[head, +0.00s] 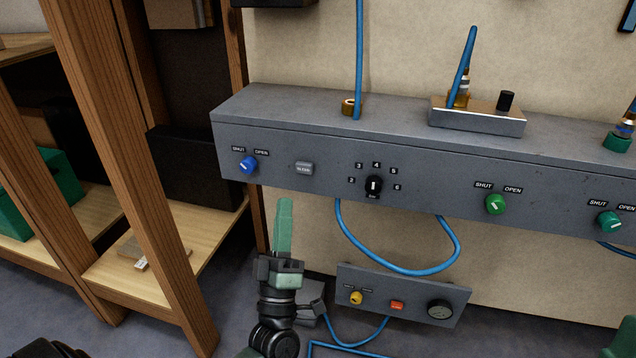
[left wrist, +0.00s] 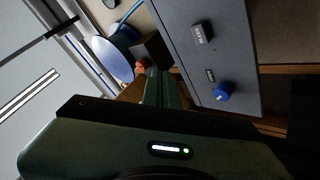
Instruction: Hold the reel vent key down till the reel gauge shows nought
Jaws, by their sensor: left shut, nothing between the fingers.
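My left gripper (head: 284,205) points up in front of the grey wall panel, below its small grey key (head: 304,168). Its green fingers are shut and empty, and they look apart from the key. In the left wrist view the shut fingers (left wrist: 162,88) point toward the panel, with the grey key (left wrist: 202,32) beyond them to the right. The key's lettering is too small to read surely. A round dark gauge (head: 438,309) sits on the lower small panel; I cannot read its needle. I cannot tell whether this is the reel gauge.
The long panel (head: 270,126) carries a blue knob (head: 248,165), a black selector (head: 373,185) and green knobs (head: 495,204). The lower panel (head: 380,284) has a yellow knob (head: 356,298) and a red button (head: 397,305). Blue hoses (head: 400,268) loop between. Wooden shelving (head: 150,200) stands left.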

